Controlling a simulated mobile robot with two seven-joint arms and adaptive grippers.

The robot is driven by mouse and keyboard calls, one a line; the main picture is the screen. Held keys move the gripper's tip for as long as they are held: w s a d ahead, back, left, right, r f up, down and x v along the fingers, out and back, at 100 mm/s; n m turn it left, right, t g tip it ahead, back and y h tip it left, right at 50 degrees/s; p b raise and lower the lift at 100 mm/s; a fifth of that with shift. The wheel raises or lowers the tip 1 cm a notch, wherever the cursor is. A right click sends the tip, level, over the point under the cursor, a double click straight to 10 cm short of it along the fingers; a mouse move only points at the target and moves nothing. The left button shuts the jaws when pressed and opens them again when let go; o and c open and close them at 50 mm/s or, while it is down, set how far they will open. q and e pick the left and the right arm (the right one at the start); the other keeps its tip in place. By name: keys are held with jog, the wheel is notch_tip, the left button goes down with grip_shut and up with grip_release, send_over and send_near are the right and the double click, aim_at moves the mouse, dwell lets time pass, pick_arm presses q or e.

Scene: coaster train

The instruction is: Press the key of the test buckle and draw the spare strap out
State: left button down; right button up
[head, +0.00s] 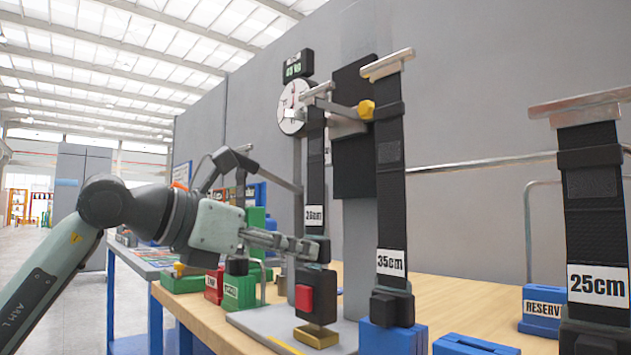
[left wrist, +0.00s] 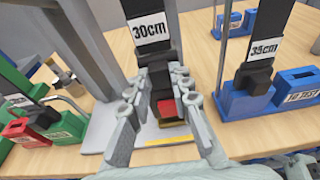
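The test buckle (head: 316,293) is a black block with a red key (head: 303,298) on its front, standing on a light grey base plate. A black strap (head: 315,170) with a 30cm label hangs down into its top from a metal bar; the label reads clearly in the left wrist view (left wrist: 150,31). My left gripper (head: 312,247) is at the strap's lower end, just above the red key. In the left wrist view its two fingers (left wrist: 161,78) are apart, with the red key (left wrist: 166,108) visible between them. Whether they touch the strap is unclear. My right gripper is out of view.
A 35cm strap (head: 390,210) stands in a blue holder (head: 392,336) to the right, and a 25cm strap (head: 594,200) further right. A blue RESERVE box (head: 541,312) is behind. Red and green boxes (head: 238,292) stand left of the base plate. A round dial (head: 292,107) is above.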

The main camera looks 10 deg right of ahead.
pick_arm(q)
jog(key=shift+r, duration=0.15)
jog(key=shift+r+p, duration=1.75)
jog(key=shift+r, duration=0.7)
jog(key=shift+s+a, duration=0.4)
jog(key=shift+a, duration=0.35)
jog(key=s+a+b, duration=0.3)
jog(key=s+a, duration=0.2)
jog(key=a, duration=0.3)
jog(key=shift+s+a, duration=0.25)
jog(key=shift+s, duration=0.15)
